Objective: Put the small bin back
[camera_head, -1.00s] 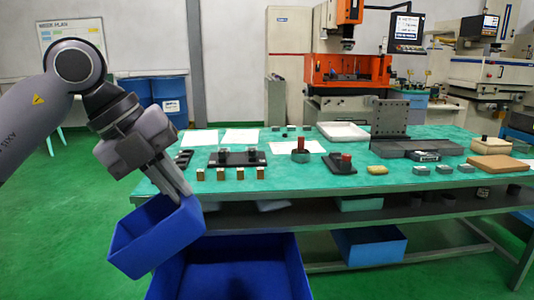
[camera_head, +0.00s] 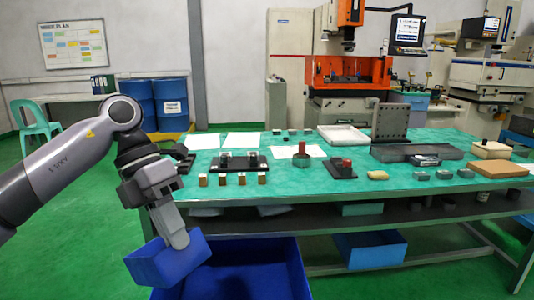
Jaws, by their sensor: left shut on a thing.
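The small blue bin (camera_head: 160,266) hangs tilted from my left gripper (camera_head: 178,242), at the lower left of the head view. The gripper is shut on the bin's rim, with its fingers pointing down. The bin is in front of the table's left end, and its right side overlaps a larger blue bin (camera_head: 290,270) in the picture. The larger bin is low, open at the top, and cut off by the bottom edge of the view. I cannot tell whether the two bins touch. My right gripper is not in view.
The green-topped table (camera_head: 300,185) holds small blocks, fixtures, paper sheets and a white tray (camera_head: 343,134). Its lower shelf (camera_head: 330,222) carries several items. Another blue bin (camera_head: 370,250) stands beneath it. Green floor (camera_head: 60,270) is clear at the left.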

